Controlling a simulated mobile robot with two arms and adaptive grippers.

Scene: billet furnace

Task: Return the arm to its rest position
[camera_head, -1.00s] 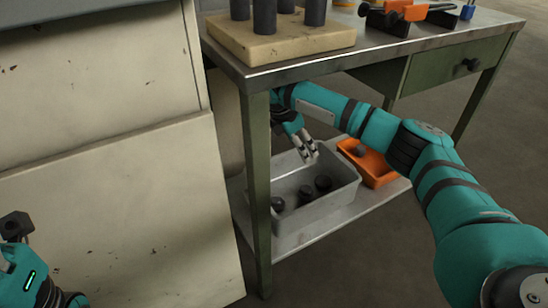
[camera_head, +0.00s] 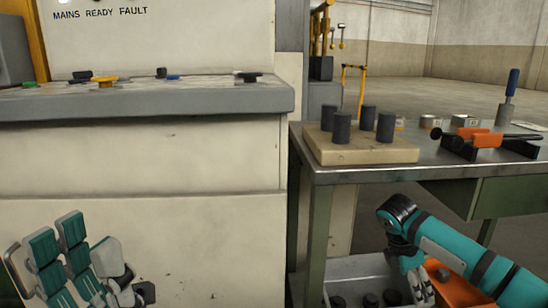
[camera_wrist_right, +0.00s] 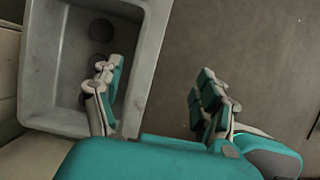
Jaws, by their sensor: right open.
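My right arm reaches in from the right below the tabletop in the head view. Its gripper (camera_head: 420,288) points down by the grey bin (camera_head: 352,266), partly cut off by the frame's bottom edge. In the right wrist view the right gripper (camera_wrist_right: 157,92) has its fingers spread wide with nothing between them. One finger side is over the grey bin (camera_wrist_right: 150,60), the other over the floor. My left gripper (camera_head: 85,262) is at the lower left in front of the pale cabinet, fingers apart and empty.
A workbench (camera_head: 345,177) holds a pale block (camera_head: 360,153) with several upright dark billets and an orange-and-black tool (camera_head: 478,140). An orange tray (camera_head: 455,288) is beside the grey bin, which holds dark pieces. A pale control cabinet (camera_head: 140,160) fills the left.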

